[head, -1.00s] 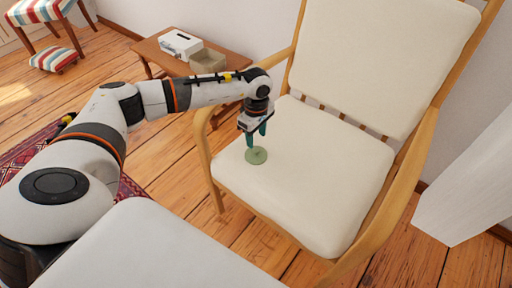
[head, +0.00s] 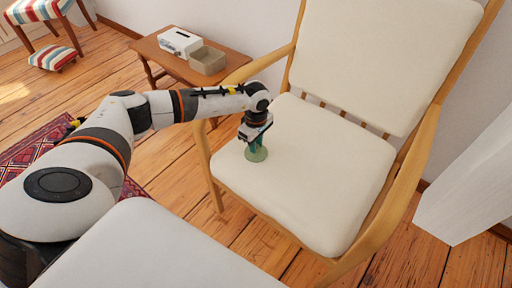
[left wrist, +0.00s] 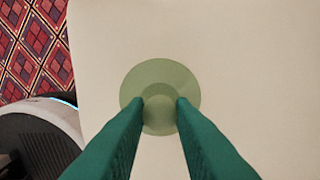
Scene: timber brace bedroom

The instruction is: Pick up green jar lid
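The green jar lid (head: 257,155) lies flat on the cream seat cushion of the wooden armchair, near the cushion's left edge. In the left wrist view the lid (left wrist: 160,82) is a round pale green disc with a raised knob at its centre. My left gripper (head: 256,149) points down right over the lid. In the left wrist view its green fingers (left wrist: 160,103) are apart, one on each side of the knob. I cannot tell whether they touch it. My right gripper is not in view.
The armchair's wooden left armrest (head: 240,72) rises close behind my left forearm. A small wooden table (head: 150,50) holds a white box (head: 180,41) and a beige open container (head: 208,60). A patterned red rug (head: 38,150) lies on the plank floor. The rest of the cushion (head: 315,180) is clear.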

